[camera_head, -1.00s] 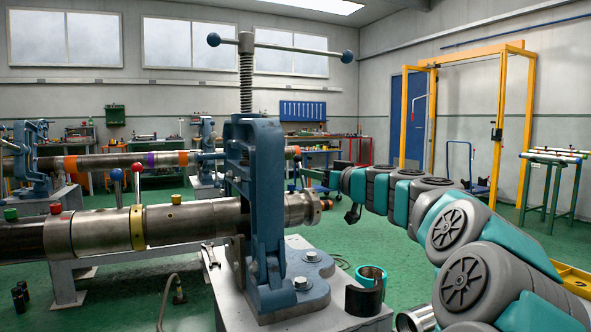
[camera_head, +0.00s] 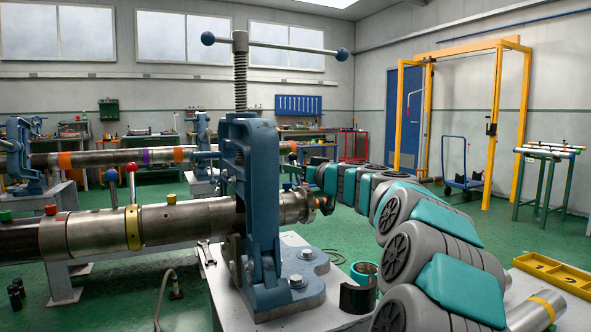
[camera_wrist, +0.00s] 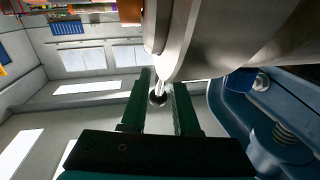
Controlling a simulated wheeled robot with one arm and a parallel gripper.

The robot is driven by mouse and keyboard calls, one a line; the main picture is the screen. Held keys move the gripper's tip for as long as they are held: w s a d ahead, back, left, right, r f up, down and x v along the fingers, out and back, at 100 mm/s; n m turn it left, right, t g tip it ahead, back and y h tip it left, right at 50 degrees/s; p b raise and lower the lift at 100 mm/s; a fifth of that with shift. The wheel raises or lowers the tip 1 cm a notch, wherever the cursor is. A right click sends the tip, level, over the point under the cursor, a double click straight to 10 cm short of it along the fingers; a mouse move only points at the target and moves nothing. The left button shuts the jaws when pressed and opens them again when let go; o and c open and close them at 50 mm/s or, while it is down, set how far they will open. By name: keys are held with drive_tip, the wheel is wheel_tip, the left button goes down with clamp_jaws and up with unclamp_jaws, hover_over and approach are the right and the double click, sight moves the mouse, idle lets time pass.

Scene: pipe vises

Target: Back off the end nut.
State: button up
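The end nut (camera_head: 297,207) is a steel ring on the right end of the clamped pipe (camera_head: 190,219), just right of the blue pipe vise (camera_head: 255,200). In the wrist view the nut (camera_wrist: 178,40) shows close up, overhead. A thin pin with a round end (camera_wrist: 157,98) sticks out from it, between the fingers of my gripper (camera_wrist: 160,100). The dark green fingers stand apart, with a narrow gap on the pin's right.
The vise's frame (camera_wrist: 235,105) is close on the right in the wrist view. A teal ring (camera_head: 364,272) and a dark half shell (camera_head: 357,297) are on the vise's stand. A second pipe (camera_head: 110,160) lies behind.

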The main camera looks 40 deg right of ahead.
clamp_jaws()
idle(1.1)
